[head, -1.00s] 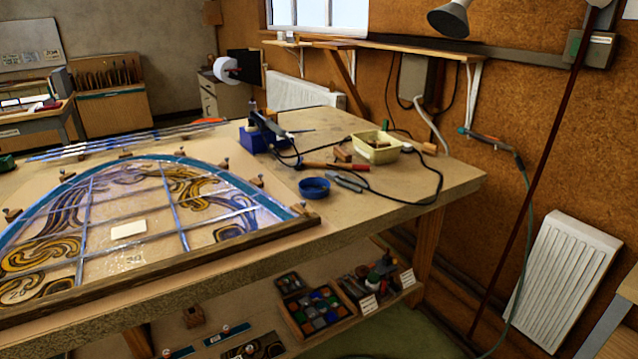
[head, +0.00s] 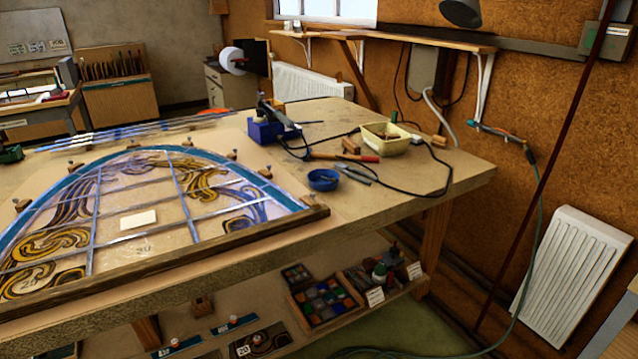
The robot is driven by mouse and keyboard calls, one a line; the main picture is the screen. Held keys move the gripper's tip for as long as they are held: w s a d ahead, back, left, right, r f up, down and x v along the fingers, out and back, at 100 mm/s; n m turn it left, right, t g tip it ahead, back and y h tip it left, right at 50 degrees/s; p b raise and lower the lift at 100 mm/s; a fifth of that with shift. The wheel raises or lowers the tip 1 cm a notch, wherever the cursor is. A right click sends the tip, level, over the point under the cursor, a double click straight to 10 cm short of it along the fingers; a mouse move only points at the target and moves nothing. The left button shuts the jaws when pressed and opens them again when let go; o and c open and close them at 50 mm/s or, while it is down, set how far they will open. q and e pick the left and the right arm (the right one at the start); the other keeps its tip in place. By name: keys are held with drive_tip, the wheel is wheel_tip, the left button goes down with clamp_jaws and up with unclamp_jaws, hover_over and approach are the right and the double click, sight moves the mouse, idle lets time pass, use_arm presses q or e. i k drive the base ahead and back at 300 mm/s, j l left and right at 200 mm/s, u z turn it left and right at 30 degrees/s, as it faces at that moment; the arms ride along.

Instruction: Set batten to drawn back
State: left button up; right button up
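The batten (head: 200,254) is a dark wooden strip on the workbench. It lies along the straight front side of the arched leaded panel (head: 112,246), and appears to touch or nearly touch it; I cannot tell which. Its right end is near the panel's right corner, and its left end runs out of the picture. The panel has a blue border, lead lines and swirled brown and blue glass, with a small pale card on it. Neither of my grippers is in the head view.
Small wooden blocks with pins (head: 232,155) stand around the arch. A blue dish (head: 323,180), tools, a cable and a cream tub (head: 388,143) are on the right of the workbench (head: 420,192). A shelf below holds a tray of glass pieces (head: 325,302).

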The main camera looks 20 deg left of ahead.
sight(35, 302)
drive_tip(key=u, duration=1.7)
